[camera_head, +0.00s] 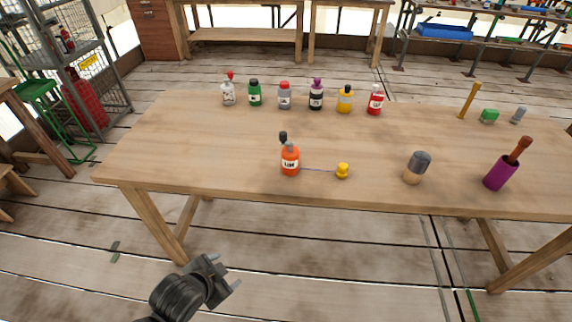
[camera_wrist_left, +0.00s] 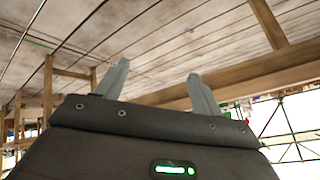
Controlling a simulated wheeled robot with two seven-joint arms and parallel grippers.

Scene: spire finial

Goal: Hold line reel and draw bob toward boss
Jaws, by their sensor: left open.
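The orange line reel (camera_head: 290,161), a bottle-shaped body with a white label and dark top, stands upright near the front edge of the table. A thin line runs right from it to the small yellow bob (camera_head: 343,171) on the tabletop. I cannot tell which thing is the boss. My left gripper (camera_head: 225,275) is open and empty, below and in front of the table's front edge, apart from the reel. In the left wrist view its two fingers (camera_wrist_left: 158,85) stand apart with nothing between them. My right gripper is in neither view.
Several bottles (camera_head: 316,96) stand in a row along the back of the wooden table (camera_head: 220,145). Right of the bob stand a grey-topped wooden piece (camera_head: 416,168) and a purple holder (camera_head: 498,173) with a brown-handled tool.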

